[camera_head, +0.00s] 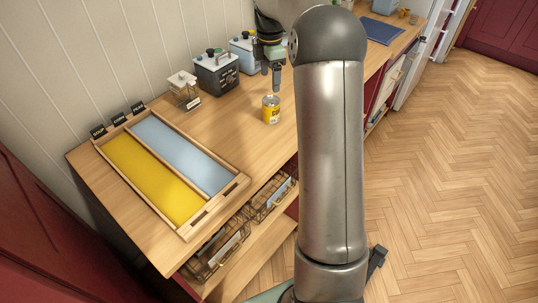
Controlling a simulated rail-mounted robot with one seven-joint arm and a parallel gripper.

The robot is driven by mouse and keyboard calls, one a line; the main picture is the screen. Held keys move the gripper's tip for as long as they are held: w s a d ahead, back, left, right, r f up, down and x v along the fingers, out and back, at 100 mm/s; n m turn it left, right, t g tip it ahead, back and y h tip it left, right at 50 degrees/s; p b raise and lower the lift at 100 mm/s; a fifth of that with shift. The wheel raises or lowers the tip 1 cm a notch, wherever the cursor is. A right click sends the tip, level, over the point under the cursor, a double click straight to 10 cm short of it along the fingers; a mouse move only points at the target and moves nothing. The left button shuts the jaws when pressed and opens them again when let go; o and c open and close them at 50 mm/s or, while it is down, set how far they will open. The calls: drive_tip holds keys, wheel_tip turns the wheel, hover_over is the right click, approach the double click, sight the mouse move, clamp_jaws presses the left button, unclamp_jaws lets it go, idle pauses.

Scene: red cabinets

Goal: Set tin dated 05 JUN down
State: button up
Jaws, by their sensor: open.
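A small tin with a yellow label and a pale metal top (271,110) stands upright on the wooden counter (222,128). Its large dark lettering is only partly legible, and I cannot read a date on it. My gripper (271,80) is open, just behind and above the tin in the picture. No part of the tin shows between its fingers, and a small gap shows between the fingertips and the tin. My arm link covers much of the right side of the view.
A wooden tray (240,186) with a yellow lane and a pale blue lane lies at left. Small black signs (118,119) stand behind it. A small clear-sided holder (183,90), a dark box (216,73) and a light blue box (243,52) line the wall. Wire baskets (272,199) sit below.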

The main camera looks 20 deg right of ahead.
drive_tip(key=s+a+r+m, duration=0.2)
drive_tip(key=s+a+m, duration=0.85)
drive_tip(key=s, duration=0.65)
drive_tip(key=s+a+f+m, duration=0.3)
drive_tip(key=s, duration=0.6)
drive_tip(key=s+a+f+m, duration=0.3)
drive_tip(key=s+m, duration=0.1)
drive_tip(key=s, duration=0.5)
drive_tip(key=shift+s+a+f+t, duration=0.15)
drive_tip(key=shift+s+a+t, duration=0.05)
drive_tip(key=shift+t, duration=0.1)
